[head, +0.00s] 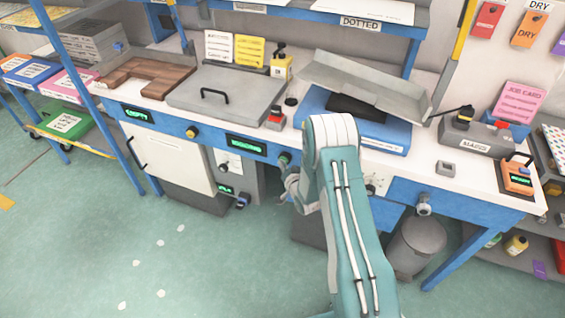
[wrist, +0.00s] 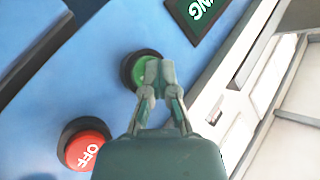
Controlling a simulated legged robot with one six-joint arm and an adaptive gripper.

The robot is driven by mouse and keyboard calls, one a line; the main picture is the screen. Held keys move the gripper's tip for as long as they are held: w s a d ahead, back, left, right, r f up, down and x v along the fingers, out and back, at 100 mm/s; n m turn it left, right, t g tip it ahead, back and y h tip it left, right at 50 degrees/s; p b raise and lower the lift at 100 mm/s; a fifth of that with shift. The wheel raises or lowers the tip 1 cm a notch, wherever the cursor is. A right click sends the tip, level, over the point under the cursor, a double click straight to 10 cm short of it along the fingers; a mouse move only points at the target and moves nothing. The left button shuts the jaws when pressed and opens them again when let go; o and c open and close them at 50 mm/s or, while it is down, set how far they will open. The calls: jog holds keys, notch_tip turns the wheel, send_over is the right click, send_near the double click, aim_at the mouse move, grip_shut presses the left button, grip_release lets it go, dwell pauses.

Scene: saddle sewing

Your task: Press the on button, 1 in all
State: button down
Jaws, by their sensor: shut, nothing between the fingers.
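The green on button (wrist: 145,69), in a dark round collar, sits on the blue panel in the wrist view. Its right part is hidden behind my fingertips. My gripper (wrist: 160,71) is shut and empty, with its tips over the button's right side; I cannot tell whether they touch it. The red OFF button (wrist: 85,146) lies at lower left, its lower right side close to the gripper body. In the head view, my gripper (head: 291,180) is at the front of the blue bench edge, just below the green button (head: 284,158).
A green-lit display (head: 246,145) sits left of the button on the bench front; it also shows at the top of the wrist view (wrist: 199,11). A grey lidded box (head: 238,92) and a red-topped device (head: 275,117) stand on the bench above. Open floor lies at front left.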

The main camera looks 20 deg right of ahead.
jog(key=shift+s+a, duration=0.55)
jog(key=shift+s, duration=0.25)
jog(key=s+a, duration=0.1)
jog(key=s, duration=0.1)
jog(key=s+a, duration=0.2)
dwell(0.4)
dwell(0.6)
